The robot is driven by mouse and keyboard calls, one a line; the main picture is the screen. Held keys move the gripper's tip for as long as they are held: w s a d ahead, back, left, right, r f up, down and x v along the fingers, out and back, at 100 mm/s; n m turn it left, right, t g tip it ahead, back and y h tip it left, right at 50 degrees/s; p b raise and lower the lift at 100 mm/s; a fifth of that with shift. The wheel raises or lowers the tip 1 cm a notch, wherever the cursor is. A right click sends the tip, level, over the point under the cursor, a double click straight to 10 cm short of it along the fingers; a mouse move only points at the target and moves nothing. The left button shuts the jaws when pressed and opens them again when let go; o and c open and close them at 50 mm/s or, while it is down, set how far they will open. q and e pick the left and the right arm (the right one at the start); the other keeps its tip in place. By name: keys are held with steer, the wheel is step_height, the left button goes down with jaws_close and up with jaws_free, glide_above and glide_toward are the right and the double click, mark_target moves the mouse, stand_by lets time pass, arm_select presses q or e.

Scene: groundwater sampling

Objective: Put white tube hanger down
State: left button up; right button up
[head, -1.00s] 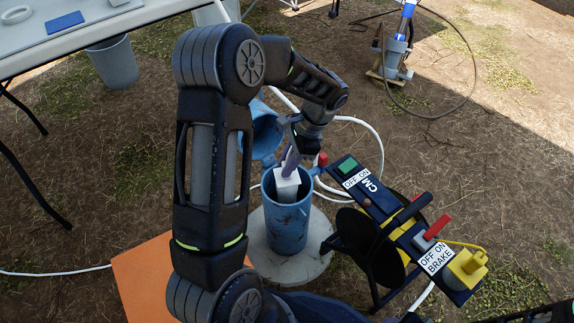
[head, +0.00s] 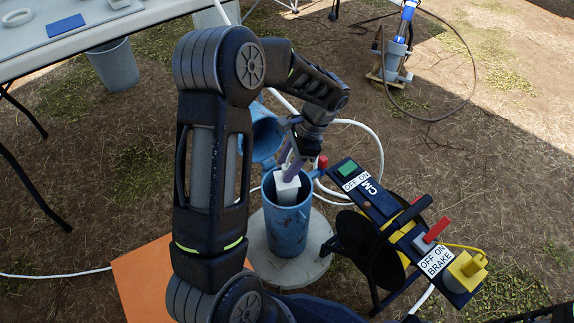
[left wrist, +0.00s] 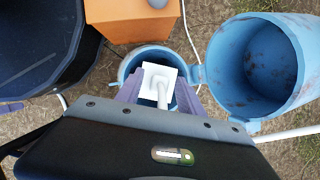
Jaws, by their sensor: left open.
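The white tube hanger (head: 287,187) sits at the mouth of the blue well pipe (head: 287,228). In the left wrist view its white square top (left wrist: 160,76) lies over the opening, with a white tube running from it toward my gripper. My left gripper (head: 288,168) is right at the hanger, its purple fingers (left wrist: 130,89) apart on either side of it. Whether a finger touches the hanger cannot be told.
The pipe's blue cap (left wrist: 262,65) hangs open beside it. A reel with a control panel (head: 390,225) stands close on the right. A round pale base (head: 318,262) surrounds the pipe. A table (head: 100,35) is at the upper left.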

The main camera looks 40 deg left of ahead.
arm_select(q)
steer(key=p+v, duration=0.4)
steer(key=v, duration=0.7)
steer(key=shift+r, duration=0.35)
steer(key=shift+d, duration=0.1)
